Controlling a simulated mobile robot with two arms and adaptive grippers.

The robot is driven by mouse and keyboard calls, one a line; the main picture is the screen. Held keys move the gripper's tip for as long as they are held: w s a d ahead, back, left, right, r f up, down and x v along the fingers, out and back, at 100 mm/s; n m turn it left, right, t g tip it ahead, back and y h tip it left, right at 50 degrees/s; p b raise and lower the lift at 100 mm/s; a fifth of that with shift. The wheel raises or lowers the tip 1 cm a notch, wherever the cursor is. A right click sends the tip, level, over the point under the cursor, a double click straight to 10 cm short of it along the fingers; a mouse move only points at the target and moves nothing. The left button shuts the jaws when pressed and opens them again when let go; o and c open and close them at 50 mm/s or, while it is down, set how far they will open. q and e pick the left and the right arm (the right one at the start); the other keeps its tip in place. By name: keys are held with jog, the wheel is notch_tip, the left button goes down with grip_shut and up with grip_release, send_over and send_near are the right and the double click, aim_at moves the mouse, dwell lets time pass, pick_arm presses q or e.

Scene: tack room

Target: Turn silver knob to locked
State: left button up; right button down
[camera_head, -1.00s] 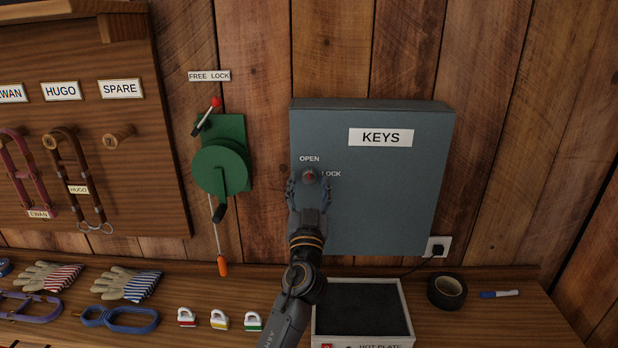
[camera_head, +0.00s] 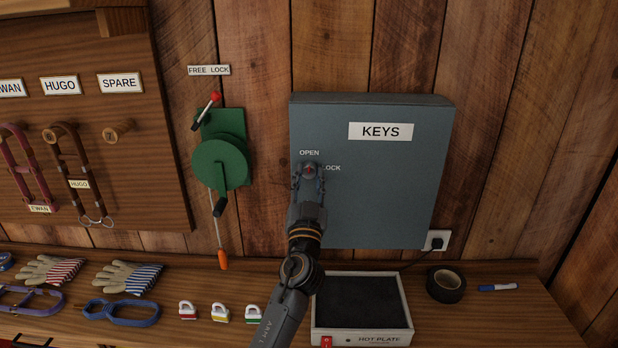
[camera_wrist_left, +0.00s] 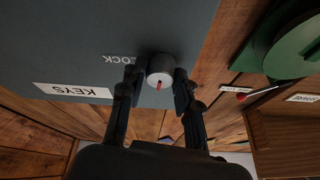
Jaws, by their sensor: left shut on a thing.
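The silver knob (camera_head: 310,169) is on the front of the blue-grey KEYS box (camera_head: 380,195), at its left side. It also shows in the left wrist view (camera_wrist_left: 160,68), round and pale with a red mark. The mark points down in that upside-down view, which is toward the OPEN label (camera_head: 309,153) above the knob. The LOCK label (camera_head: 331,168) is to the knob's right in the head view. My left gripper (camera_head: 309,177) is shut on the knob, one finger on each side, and partly hides it. My right gripper is not in view.
A green crank device (camera_head: 220,163) with a red-tipped lever hangs left of the box. Below are a hot plate (camera_head: 362,338), several small padlocks (camera_head: 220,313), black tape (camera_head: 446,285), a blue marker (camera_head: 497,288) and gloves (camera_head: 128,278).

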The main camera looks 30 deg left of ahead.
pick_arm(q)
jog(key=m+h+p, duration=0.1)
jog(key=m, duration=0.2)
jog(key=m+t+h+p, duration=0.1)
jog(key=m, duration=0.1)
jog(key=shift+a+r+m+h+p, duration=0.15)
jog(key=shift+r+m+h+p, duration=0.15)
jog(key=shift+p, duration=0.05)
jog(key=m+h+p, duration=0.1)
jog(key=m+p, duration=0.3)
jog(key=m+h+p, duration=0.2)
jog(key=m+p, duration=0.2)
jog(key=m+g+h+p, duration=0.1)
jog(key=m+h+p, duration=0.1)
jog(key=m+p, duration=0.2)
jog(key=shift+s+a+r, duration=0.2)
jog(key=shift+r, duration=0.1)
jog(key=shift+f+m+g+p, duration=0.1)
jog(key=shift+m+g+p, duration=0.3)
jog(key=shift+m+p, duration=0.5)
jog(key=shift+f+m+g+h+p, duration=0.1)
jog(key=shift+m+g+h+p, duration=0.35)
jog(key=shift+m, duration=0.55)
jog(key=o, duration=1.1)
jog(key=shift+o, duration=0.2)
